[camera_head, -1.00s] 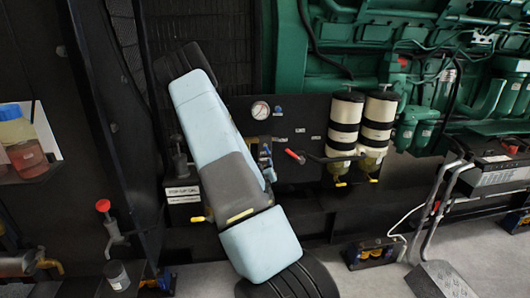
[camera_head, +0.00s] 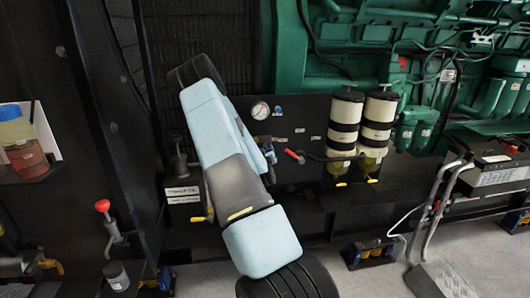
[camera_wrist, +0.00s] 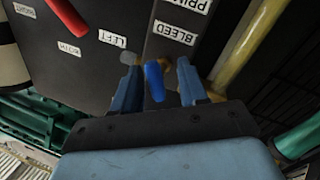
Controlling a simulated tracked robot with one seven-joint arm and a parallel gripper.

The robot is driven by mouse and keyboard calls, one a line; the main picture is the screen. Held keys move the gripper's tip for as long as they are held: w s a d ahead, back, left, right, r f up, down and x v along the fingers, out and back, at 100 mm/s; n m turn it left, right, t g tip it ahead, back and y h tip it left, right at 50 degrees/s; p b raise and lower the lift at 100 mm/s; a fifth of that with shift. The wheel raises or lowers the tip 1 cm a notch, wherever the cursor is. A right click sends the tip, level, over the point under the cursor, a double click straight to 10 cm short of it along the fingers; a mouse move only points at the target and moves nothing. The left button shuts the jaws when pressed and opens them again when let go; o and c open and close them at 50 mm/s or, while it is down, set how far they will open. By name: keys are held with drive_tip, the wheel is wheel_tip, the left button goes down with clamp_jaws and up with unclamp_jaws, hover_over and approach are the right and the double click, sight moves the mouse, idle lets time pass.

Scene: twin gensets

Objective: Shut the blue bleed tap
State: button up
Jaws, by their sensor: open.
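The blue bleed tap handle (camera_wrist: 154,82) shows in the wrist view, below the white BLEED label (camera_wrist: 174,33) on the dark panel. My gripper (camera_wrist: 160,88) is open, with one blue-grey finger on each side of the handle. A gap shows on both sides, and I cannot tell whether the handle lies fully between the fingertips in depth. In the head view my gripper (camera_head: 268,153) is partly hidden behind my arm at the panel, and I cannot make out the tap there.
A red lever (camera_head: 294,156) is just right of my gripper, with two cream-and-black filters (camera_head: 345,125) beyond it. A pressure gauge (camera_head: 260,111) is above. In the wrist view a yellowish pipe (camera_wrist: 247,52) runs close on the right.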

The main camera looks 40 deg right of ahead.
drive_tip(key=shift+w+d, duration=0.25)
drive_tip(key=c, duration=0.8)
drive_tip(key=shift+a, duration=0.15)
